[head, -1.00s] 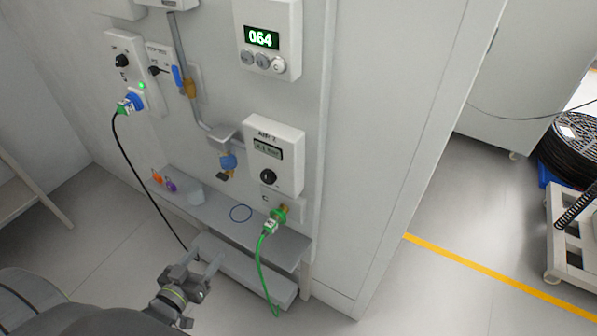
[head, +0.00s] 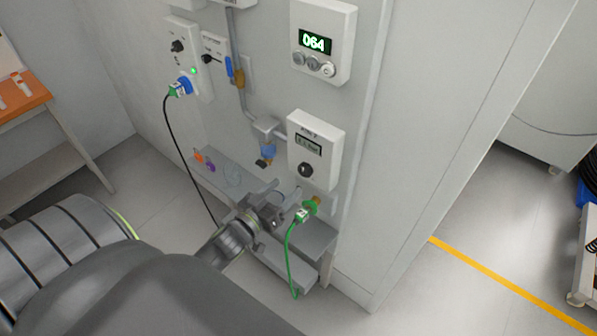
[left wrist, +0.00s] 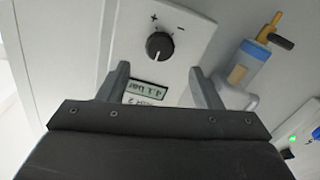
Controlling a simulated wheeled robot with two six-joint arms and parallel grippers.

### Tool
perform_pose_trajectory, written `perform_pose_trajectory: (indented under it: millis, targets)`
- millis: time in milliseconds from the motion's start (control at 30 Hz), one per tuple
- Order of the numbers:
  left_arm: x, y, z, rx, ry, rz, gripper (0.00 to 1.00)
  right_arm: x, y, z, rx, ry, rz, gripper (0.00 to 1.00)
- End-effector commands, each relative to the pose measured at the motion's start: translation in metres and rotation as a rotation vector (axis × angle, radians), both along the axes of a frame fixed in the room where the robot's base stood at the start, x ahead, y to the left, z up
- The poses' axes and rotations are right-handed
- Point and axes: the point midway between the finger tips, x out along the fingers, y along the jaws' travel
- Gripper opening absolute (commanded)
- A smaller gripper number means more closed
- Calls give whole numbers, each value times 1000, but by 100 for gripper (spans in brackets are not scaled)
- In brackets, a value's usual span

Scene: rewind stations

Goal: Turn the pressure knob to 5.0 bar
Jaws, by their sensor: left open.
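The black pressure knob (head: 304,170) is on a white wall box with a small display (head: 307,145) above it. In the left wrist view the knob (left wrist: 159,46) appears upside down between plus and minus marks, and the display (left wrist: 146,90) seems to read 4.1 bar. My left gripper (head: 284,193) is open and empty, below and in front of the box. In the left wrist view its open fingers (left wrist: 158,74) frame the display, with the knob beyond the tips, apart from them. My right gripper is not in view.
A green hose plug (head: 303,215) sits in a fitting just below the box, near my gripper. A blue-bodied valve (head: 267,151) is left of the box. A grey shelf (head: 312,236) lies underneath. A counter reading 064 (head: 315,42) hangs above.

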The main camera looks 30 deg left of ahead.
Motion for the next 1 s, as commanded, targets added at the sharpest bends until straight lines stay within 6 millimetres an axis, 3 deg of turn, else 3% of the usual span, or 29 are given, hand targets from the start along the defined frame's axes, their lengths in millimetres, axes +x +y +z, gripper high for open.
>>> perform_pose_trajectory:
  millis: [100,333,500,800,1000]
  targets:
    - [24,-2,3,0,-2,-1,59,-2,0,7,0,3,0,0]
    - [56,-5,1,-1,-1,0,59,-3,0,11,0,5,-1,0]
    - [66,-5,0,0,0,0,59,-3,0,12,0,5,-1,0]
    - [67,-5,0,0,0,0,59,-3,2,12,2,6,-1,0]
    - [67,-5,0,0,0,0,34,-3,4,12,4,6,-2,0]
